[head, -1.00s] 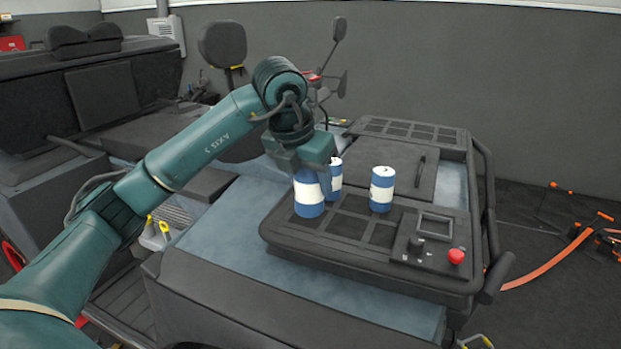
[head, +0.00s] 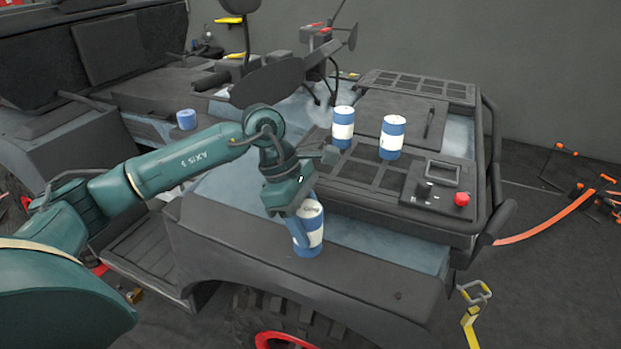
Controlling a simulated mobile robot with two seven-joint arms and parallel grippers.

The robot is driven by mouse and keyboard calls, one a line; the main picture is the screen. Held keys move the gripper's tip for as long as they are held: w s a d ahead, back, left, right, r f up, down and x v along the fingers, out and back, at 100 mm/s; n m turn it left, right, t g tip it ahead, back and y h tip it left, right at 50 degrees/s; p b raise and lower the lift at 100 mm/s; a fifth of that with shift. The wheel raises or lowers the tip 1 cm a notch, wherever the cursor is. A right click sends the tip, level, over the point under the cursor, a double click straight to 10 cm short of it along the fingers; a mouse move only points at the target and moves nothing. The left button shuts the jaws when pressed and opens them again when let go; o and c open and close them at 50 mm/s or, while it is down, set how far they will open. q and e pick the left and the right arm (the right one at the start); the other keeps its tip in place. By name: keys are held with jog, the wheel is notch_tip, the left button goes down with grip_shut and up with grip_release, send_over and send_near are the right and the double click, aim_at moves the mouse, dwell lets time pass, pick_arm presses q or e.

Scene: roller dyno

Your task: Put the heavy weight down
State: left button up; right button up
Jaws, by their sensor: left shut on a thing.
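The weight in my left gripper (head: 299,222) is a blue and white cylinder (head: 313,238), upright or nearly so. The gripper is shut on its side from the left and above, and a finger covers part of it. The weight is at the dark fender (head: 365,280) on the vehicle's near side, in front of the rack. I cannot tell whether its base touches the fender. Two similar blue and white cylinders, one on the left (head: 343,128) and one on the right (head: 392,138), stand on the black rack (head: 385,204). My right gripper is not in view.
A control box with a red button (head: 462,199) sits at the rack's right end, beside a tubular rail (head: 489,150). A short blue cylinder (head: 187,119) stands farther back on the left. A mirror and dark seat parts rise behind my arm. The fender's right part is clear.

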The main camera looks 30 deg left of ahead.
pick_arm(q)
jog(key=s+d+f+m+g+y, duration=0.2)
jog(key=s+f+m, duration=0.2)
jog(key=f+m, duration=0.4)
jog(key=s+d+f+m+g+y, duration=0.1)
jog(key=s+f+m+g+y, duration=0.1)
jog(key=s+f+m, duration=0.3)
notch_tip(320, 180, down, 3)
jog(key=m+g, duration=0.1)
jog(key=m, duration=0.5)
jog(key=shift+s+d+y, duration=0.2)
jog(key=shift+d+y, duration=0.1)
jog(key=shift+d, duration=0.05)
